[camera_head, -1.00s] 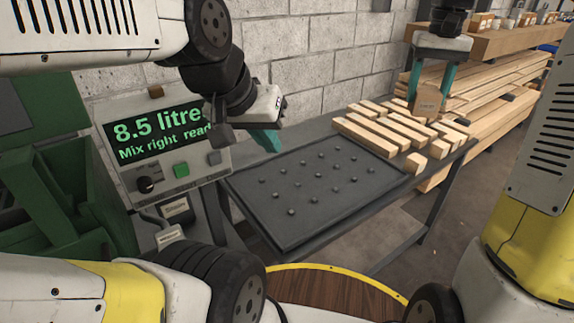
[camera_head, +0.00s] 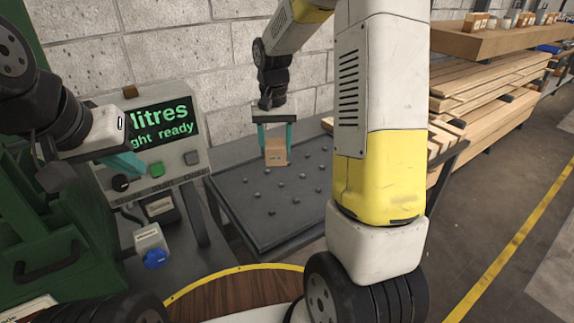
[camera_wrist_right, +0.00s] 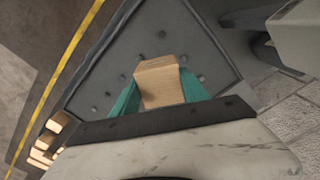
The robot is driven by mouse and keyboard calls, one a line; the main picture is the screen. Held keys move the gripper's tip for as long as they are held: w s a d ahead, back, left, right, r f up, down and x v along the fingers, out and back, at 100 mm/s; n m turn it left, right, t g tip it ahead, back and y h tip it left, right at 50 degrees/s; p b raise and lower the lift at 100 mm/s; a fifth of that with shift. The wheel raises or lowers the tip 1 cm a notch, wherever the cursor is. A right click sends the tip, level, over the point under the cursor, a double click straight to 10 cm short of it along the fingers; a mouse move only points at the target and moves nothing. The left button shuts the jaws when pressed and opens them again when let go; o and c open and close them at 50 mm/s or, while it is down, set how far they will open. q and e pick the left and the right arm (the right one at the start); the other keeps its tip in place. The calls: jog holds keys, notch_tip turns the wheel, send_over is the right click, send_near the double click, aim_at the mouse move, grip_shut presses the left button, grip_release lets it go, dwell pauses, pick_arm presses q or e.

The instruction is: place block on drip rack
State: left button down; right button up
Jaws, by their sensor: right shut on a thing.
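A light wooden block (camera_head: 275,153) is held between the teal fingers of my right gripper (camera_head: 276,140), above the far part of the drip rack. The drip rack (camera_head: 235,212) is a dark grey tray with several small round pegs. In the right wrist view the block (camera_wrist_right: 160,82) sits between both fingers, with the pegged rack (camera_wrist_right: 190,42) behind it. Whether the block's lower end touches the rack is unclear. My left gripper (camera_head: 124,163) is in front of the control panel, away from the rack; its finger gap is hidden.
The control panel (camera_head: 190,170) with a green display stands left of the rack. Wooden strips (camera_head: 440,137) lie at the rack's right, partly hidden by my right arm. Stacked planks (camera_head: 480,95) are behind. No other block is visible on the rack.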

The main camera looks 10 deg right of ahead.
jog(key=s+f+m, duration=0.2)
jog(key=s+f, duration=0.5)
jog(key=f, duration=0.4)
send_over(306, 189)
jog(key=shift+f+m, duration=0.3)
jog(key=shift+f, duration=2.35)
jog(key=shift+f, duration=0.15)
jog(key=o, duration=1.6)
jog(key=shift+c, duration=0.2)
